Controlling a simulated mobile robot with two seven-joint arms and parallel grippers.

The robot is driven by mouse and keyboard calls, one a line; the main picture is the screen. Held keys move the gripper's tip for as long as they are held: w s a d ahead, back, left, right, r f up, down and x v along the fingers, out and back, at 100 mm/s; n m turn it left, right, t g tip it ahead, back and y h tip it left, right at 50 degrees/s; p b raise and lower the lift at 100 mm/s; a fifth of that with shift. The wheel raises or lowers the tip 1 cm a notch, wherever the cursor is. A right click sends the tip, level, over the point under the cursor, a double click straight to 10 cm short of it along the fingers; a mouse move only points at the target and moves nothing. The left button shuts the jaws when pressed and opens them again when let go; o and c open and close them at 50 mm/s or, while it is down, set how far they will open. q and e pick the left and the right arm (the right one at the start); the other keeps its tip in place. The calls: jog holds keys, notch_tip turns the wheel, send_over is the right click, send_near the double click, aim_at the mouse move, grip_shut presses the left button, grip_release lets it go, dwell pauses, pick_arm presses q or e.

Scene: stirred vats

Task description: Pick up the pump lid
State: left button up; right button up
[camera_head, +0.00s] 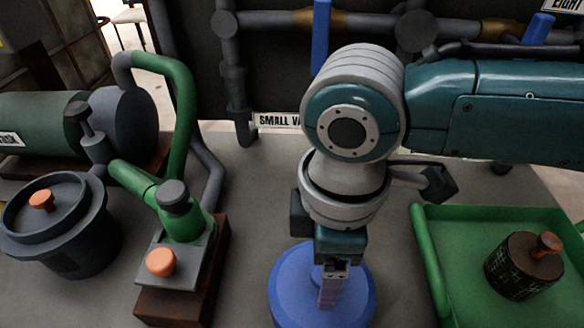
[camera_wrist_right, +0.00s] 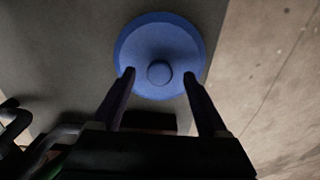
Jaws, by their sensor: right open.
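A blue round lid (camera_head: 285,298) with a small knob lies flat on the grey surface, low in the middle of the head view; I take it as the pump lid. It also shows in the right wrist view (camera_wrist_right: 160,35), with its round knob (camera_wrist_right: 159,72) in the middle. My right gripper (camera_head: 332,290) points down over the lid. In the right wrist view the open gripper (camera_wrist_right: 160,76) has one finger on each side of the knob, with gaps between. I cannot tell its exact height above the lid. My left gripper is not in view.
A green tray (camera_head: 432,262) at the right holds a dark patterned cylinder (camera_head: 520,265) with an orange knob. At the left stand a grey vat (camera_head: 75,245) and a green pump (camera_head: 182,222) on a brown block. Pipes and a "SMALL VA" sign (camera_head: 278,120) line the back.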

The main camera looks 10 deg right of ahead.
notch_tip(320, 180, down, 3)
jog(key=shift+r, duration=0.2)
grip_shut()
dwell(0.5)
